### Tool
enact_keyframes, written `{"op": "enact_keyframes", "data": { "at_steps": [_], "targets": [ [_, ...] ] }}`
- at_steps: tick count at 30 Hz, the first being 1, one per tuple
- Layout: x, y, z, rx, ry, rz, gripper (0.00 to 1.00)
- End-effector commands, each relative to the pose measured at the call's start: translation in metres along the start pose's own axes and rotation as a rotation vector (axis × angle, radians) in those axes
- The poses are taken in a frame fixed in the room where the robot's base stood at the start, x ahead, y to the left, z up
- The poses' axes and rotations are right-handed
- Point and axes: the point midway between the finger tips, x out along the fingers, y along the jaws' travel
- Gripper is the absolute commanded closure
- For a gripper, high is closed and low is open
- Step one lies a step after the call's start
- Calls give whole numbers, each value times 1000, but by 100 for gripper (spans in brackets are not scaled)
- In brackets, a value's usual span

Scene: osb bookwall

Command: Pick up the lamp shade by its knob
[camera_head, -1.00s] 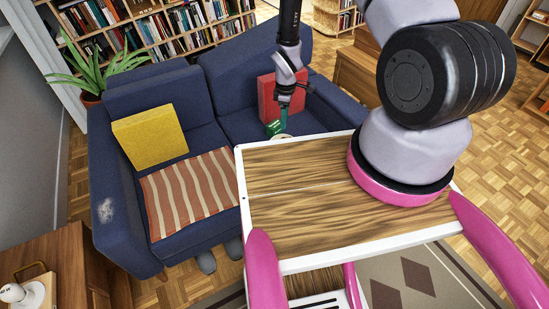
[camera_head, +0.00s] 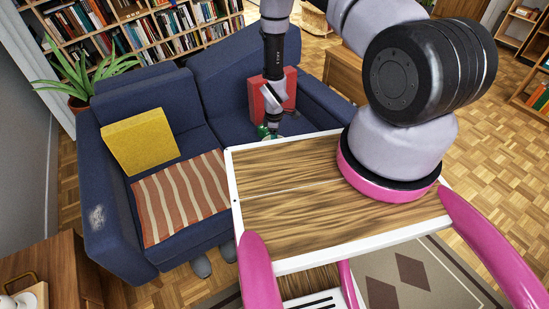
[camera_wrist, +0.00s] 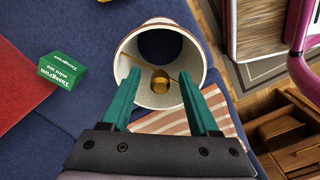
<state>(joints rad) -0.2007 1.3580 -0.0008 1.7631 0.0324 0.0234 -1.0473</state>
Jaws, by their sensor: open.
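I cannot tell how far the tips are from the knob. In the head view my gripper (camera_head: 268,131) is low over the sofa seat.
A green box (camera_wrist: 62,70) lies left of the shade, near a red cushion (camera_wrist: 22,90). A striped cloth (camera_head: 180,197) and a yellow cushion (camera_head: 140,142) are on the blue sofa (camera_head: 112,190). A bookcase (camera_head: 150,25) stands behind it.

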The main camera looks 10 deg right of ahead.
Motion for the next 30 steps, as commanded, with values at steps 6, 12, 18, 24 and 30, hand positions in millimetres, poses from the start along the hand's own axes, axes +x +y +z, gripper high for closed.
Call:
{"op": "enact_keyframes", "data": {
  "at_steps": [6, 12, 18, 24, 30],
  "targets": [
    [0, 0, 0, 1, 0, 0, 58],
    [0, 0, 0, 1, 0, 0, 100],
    [-1, 0, 0, 1, 0, 0, 100],
    [-13, 1, 0, 2, 1, 1, 100],
    [-49, 1, 0, 1, 1, 2, 100]
  ]
}}
